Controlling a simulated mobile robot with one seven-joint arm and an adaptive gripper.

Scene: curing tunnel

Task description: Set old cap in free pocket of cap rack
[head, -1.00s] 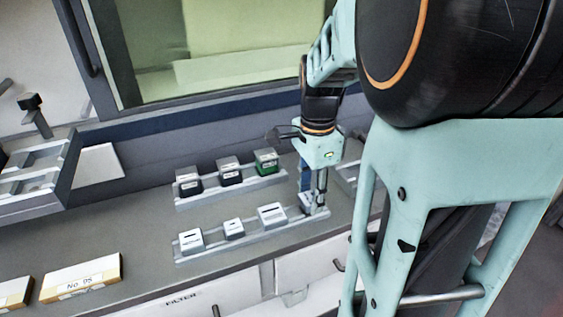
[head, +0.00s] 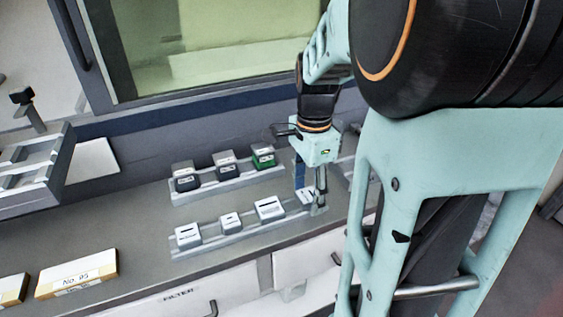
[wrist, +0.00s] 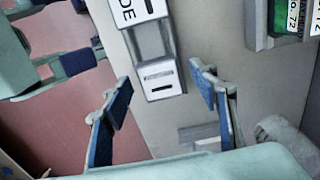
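The cap rack looks to be the long grey front rack (head: 207,241), holding several pale caps with dark slots. From the left they are a cap (head: 188,234), a smaller cap (head: 231,222), a larger cap (head: 270,208) and a cap (head: 305,196) at the right end, partly hidden by my gripper. Which one is the old cap I cannot tell. My gripper (head: 311,199) is at the right end of this rack. In the wrist view my gripper (wrist: 162,105) has its blue-padded fingers wide apart. A slotted cap (wrist: 159,79) sits in the rack between and slightly beyond them, touching neither.
A back rack (head: 230,184) holds two dark-bodied blocks and a green block (head: 263,156). A tilted grey tray (head: 35,175) stands at the left. A box labelled No. 95 (head: 77,275) lies at front left. The counter between them is bare.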

